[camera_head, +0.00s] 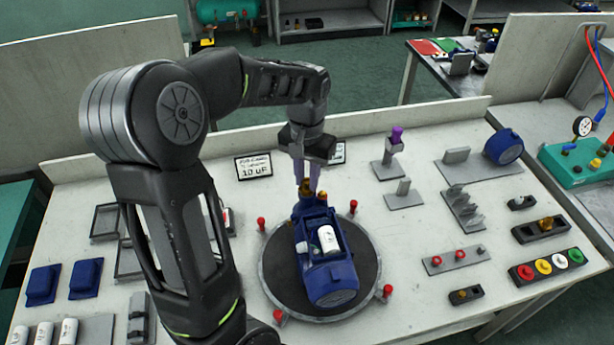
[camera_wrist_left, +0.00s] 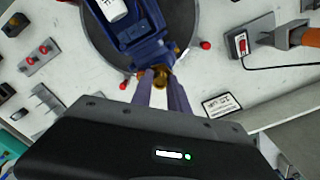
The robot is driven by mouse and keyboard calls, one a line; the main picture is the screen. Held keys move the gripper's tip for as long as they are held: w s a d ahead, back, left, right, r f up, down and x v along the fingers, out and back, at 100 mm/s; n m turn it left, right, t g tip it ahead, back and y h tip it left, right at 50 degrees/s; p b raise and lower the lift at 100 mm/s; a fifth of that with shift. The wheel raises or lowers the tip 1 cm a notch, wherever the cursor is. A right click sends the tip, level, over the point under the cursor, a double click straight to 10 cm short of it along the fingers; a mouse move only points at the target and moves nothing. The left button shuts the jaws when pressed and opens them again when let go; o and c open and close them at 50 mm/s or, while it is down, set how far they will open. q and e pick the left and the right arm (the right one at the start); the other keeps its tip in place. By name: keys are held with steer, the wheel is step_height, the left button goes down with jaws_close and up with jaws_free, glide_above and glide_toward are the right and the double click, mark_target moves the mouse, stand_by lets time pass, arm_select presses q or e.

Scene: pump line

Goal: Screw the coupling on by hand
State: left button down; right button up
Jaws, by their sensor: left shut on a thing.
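A blue pump (camera_head: 327,262) with a white cylinder (camera_head: 328,239) in its open top lies on the round dark turntable (camera_head: 370,270). My left gripper (camera_head: 305,184) reaches down from above at the pump's far end. Its fingers are shut on the brass coupling (camera_head: 306,187), which sits at the pump's port. In the left wrist view the coupling (camera_wrist_left: 160,80) is between the fingertips of my left gripper (camera_wrist_left: 161,76), against the blue pump (camera_wrist_left: 140,30). How far the coupling is threaded on cannot be told. My right gripper is not in view.
Red knobs (camera_head: 388,291) stand around the turntable rim. A sign (camera_head: 254,167) stands behind it. Grey holders (camera_head: 464,207) and a block with coloured rings (camera_head: 549,266) are at the right. Blue covers (camera_head: 86,278) and white cylinders (camera_head: 44,333) are at the left.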

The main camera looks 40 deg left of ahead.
arm_select(q)
steer(key=shift+m, duration=1.3)
steer(key=shift+m, duration=0.6)
steer(key=c, duration=1.5)
jaws_free()
steer(key=o, duration=0.5)
steer(key=shift+o, duration=0.2)
